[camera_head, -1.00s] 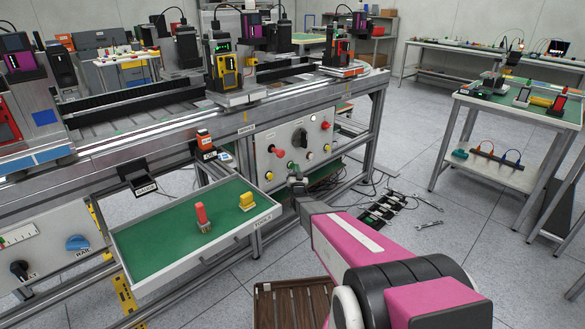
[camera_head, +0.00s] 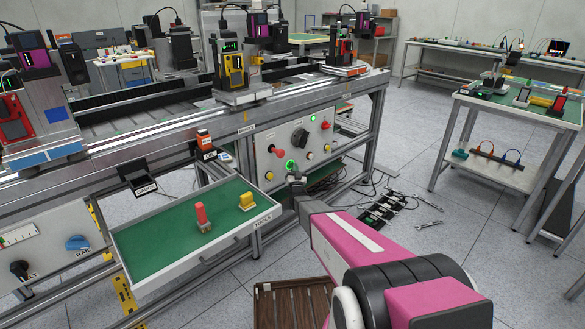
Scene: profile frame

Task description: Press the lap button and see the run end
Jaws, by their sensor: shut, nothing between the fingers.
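The control panel (camera_head: 258,150) on the bench front carries several buttons, a red mushroom knob and a black dial (camera_head: 299,137). A round button (camera_head: 290,165) glows green low on the panel. I cannot read which button is labelled lap. My gripper (camera_head: 296,178) is shut and empty, just below and in front of the green-lit button in this view. Whether it touches the panel cannot be told. On the rail above stand a carriage with a yellow unit (camera_head: 234,68), one with a red unit (camera_head: 12,118) at the left, and an orange-red unit (camera_head: 339,47) at the right.
A brown slatted crate (camera_head: 263,300) stands below. Power strips (camera_head: 377,213) and wrenches lie on the floor at right. Free floor lies further right.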

